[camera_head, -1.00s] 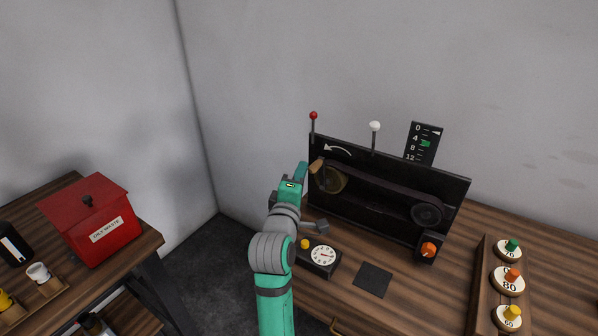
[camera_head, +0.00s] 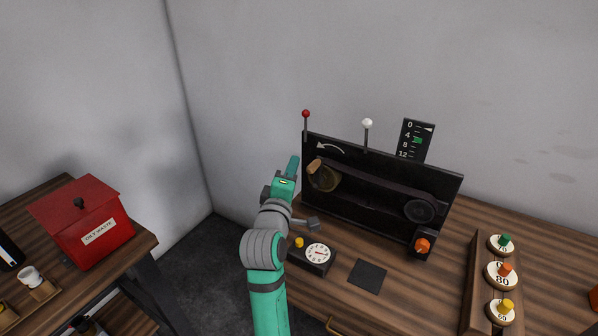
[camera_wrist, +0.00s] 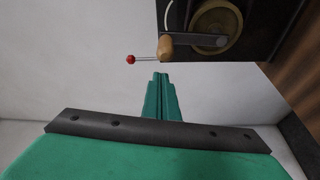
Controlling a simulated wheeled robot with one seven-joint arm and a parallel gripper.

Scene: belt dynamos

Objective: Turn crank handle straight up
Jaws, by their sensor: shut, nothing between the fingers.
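The crank handle (camera_head: 314,166) is a tan wooden grip on a crank arm in front of a brass-coloured wheel (camera_head: 324,178), at the left end of the black upright panel (camera_head: 385,210). In the head view the grip sits at the wheel's upper left. In the wrist view the grip (camera_wrist: 167,47) shows at the end of a grey crank arm (camera_wrist: 200,40). My gripper (camera_head: 294,160) is green, shut and empty, left of the handle in the head view. In the wrist view its closed fingertips (camera_wrist: 160,76) are just below the grip, with a small gap visible.
A red-knobbed rod (camera_head: 306,114) and a white-knobbed rod (camera_head: 367,123) rise above the panel. A black belt runs to a pulley (camera_head: 420,209). A gauge box (camera_head: 316,253) stands in front. A tray (camera_head: 477,285) of numbered weights is at right. A red bin (camera_head: 90,225) is at left.

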